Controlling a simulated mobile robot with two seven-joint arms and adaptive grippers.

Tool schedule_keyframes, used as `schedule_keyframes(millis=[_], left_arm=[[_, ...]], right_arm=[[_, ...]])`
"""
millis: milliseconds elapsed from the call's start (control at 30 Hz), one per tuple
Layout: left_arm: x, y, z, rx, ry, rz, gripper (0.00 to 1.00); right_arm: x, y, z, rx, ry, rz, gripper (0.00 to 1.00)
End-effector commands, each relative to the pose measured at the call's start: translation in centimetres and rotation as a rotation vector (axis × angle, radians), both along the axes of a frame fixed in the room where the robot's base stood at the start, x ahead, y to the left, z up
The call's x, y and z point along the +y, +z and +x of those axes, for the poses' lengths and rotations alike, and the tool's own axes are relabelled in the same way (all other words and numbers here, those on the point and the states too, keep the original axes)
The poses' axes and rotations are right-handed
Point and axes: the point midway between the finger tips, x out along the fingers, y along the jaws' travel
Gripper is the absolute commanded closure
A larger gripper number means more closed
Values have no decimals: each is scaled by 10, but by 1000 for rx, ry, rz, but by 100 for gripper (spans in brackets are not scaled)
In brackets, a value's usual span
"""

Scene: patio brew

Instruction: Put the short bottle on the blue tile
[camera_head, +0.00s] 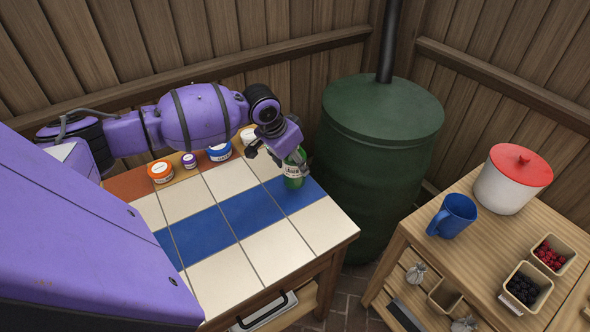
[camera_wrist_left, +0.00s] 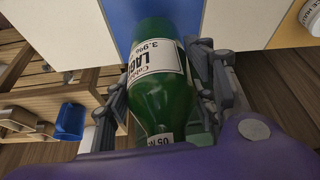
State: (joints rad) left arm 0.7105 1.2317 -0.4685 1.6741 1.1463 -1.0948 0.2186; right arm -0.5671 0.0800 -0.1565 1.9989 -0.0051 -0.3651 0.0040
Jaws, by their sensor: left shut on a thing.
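The short green bottle (camera_head: 294,181) with a white lager label stands upright at the right end of the row of blue tiles (camera_head: 203,230) on the tiled table. My left gripper (camera_head: 283,160) is shut on the bottle from above and behind. In the left wrist view the bottle (camera_wrist_left: 163,95) lies between both fingers of the gripper (camera_wrist_left: 165,85), with a blue tile (camera_wrist_left: 128,22) beyond its base. Whether the base touches the tile is hard to tell. My right gripper is out of view.
Several jars, including an orange one (camera_head: 160,171) and a blue one (camera_head: 219,151), stand along the table's back edge. A dark green barrel (camera_head: 375,150) stands close to the table's right. A wooden cart at right holds a blue mug (camera_head: 453,216) and a red-lidded pot (camera_head: 511,180).

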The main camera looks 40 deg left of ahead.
Motion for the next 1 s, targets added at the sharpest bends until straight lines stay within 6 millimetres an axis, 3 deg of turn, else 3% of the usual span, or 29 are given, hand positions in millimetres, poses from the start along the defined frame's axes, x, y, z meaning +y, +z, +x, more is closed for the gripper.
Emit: schedule_keyframes(millis=[300,700,733,867,1000], left_arm=[[2,-32,5,-3,0,-1,96],[2,-37,6,-5,-1,-1,96],[2,-38,4,-2,-1,0,45],[2,-38,4,-1,-1,0,30],[3,-38,4,-1,0,0,30]], right_arm=[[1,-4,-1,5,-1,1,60],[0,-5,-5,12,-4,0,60],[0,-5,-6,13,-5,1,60],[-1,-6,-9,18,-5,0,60],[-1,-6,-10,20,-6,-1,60]])
